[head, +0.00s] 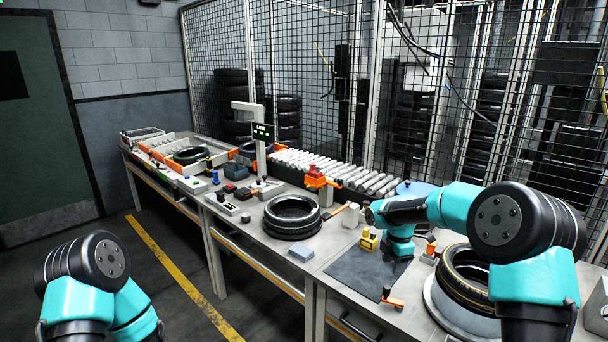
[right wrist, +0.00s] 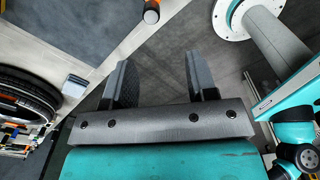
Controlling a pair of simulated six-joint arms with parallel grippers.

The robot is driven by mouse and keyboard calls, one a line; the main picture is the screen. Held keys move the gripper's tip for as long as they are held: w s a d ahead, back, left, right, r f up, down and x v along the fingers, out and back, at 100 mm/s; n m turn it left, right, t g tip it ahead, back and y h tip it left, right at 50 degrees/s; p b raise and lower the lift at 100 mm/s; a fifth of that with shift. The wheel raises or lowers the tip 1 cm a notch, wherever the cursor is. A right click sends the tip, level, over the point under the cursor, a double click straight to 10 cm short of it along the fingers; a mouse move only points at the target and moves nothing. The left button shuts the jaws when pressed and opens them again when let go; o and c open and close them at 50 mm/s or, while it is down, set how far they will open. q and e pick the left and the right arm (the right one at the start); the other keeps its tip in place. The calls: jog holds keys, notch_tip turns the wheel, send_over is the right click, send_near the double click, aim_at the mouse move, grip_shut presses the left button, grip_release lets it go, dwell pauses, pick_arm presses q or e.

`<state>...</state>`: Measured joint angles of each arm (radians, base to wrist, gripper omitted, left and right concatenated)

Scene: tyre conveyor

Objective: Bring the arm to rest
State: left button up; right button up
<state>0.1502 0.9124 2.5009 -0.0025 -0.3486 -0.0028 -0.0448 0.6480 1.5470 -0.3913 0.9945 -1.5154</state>
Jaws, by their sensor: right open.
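My right arm reaches in from the right in the head view. Its gripper (head: 396,254) points down near the front of the bench, by the dark mat (head: 352,275). In the right wrist view the two dark fingers of the right gripper (right wrist: 158,80) stand apart with nothing between them. Dark floor (right wrist: 180,50) shows behind them, with the bench edge to their left. Only part of my left arm shows at the lower left of the head view; its gripper is out of the picture.
A black tyre (head: 293,214) lies mid-bench. Another tyre (head: 462,272) sits in a round white holder beside my right arm. A yellow block (head: 369,240) and an orange-handled piece (head: 392,300) are by the mat. A mesh fence (head: 340,90) stands behind; the aisle in front is clear.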

jog(key=s+a+f+m+y, duration=0.25)
jog(key=s+f+m, duration=0.35)
jog(key=f, duration=0.5)
jog(key=s+a+f+m+y, duration=0.1)
jog(key=s+a+f+m, duration=0.3)
jog(key=s+f, duration=0.55)
jog(key=s+f+m, duration=0.4)
jog(key=s+m, duration=0.2)
jog(key=s, duration=0.2)
jog(key=s+a+f+m, duration=0.1)
jog(key=s+f+m, duration=0.4)
jog(key=s, duration=0.3)
jog(key=shift+s+a+f+m+t, duration=0.3)
jog(key=shift+s+m+t, duration=0.1)
jog(key=shift+m, duration=0.2)
